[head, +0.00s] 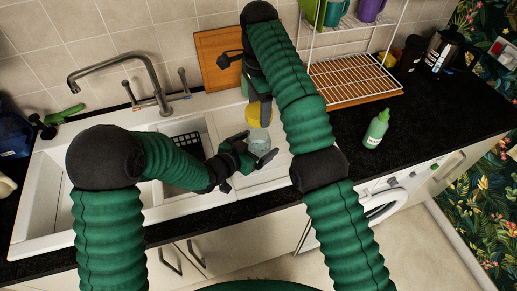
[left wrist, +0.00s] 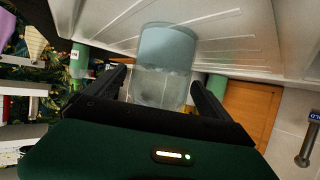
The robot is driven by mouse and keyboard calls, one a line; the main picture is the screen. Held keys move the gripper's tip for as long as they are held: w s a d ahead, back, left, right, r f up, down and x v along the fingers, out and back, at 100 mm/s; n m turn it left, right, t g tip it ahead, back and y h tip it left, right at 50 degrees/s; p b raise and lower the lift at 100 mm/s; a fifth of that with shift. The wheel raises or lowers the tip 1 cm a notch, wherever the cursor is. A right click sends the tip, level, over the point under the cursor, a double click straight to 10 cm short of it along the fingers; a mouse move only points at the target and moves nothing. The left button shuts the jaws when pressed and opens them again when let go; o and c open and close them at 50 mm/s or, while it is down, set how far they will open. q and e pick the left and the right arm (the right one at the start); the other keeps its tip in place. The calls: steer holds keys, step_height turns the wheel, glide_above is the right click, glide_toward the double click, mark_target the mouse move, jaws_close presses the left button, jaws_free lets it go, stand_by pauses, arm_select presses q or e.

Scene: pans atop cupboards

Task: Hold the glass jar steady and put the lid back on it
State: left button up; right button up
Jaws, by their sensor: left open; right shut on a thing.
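The clear glass jar (head: 259,139) stands on the white drainboard right of the sink basin. My left gripper (head: 254,150) is open, with its fingers on either side of the jar. In the left wrist view the jar (left wrist: 163,65) sits between the two open fingers (left wrist: 160,88); whether they touch it I cannot tell. My right gripper (head: 260,110) is shut on the yellow lid (head: 252,116), just behind and above the jar. The lid is partly hidden by the gripper finger, and it looks apart from the jar.
The white sink (head: 45,190) with its faucet (head: 150,85) lies at the left. A wooden board (head: 212,48) leans on the wall behind. A green soap bottle (head: 376,130) stands on the black counter to the right, in front of a wire rack (head: 350,80). The counter around the bottle is clear.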

arm_select(q)
jaws_close()
arm_select(e)
steer(key=shift+s+f, duration=0.2)
steer(key=shift+f, duration=2.3)
steer(key=shift+f, duration=0.1)
steer(key=shift+w+a+f, duration=0.1)
steer(key=shift+f, duration=0.65)
steer(key=shift+f, duration=0.6)
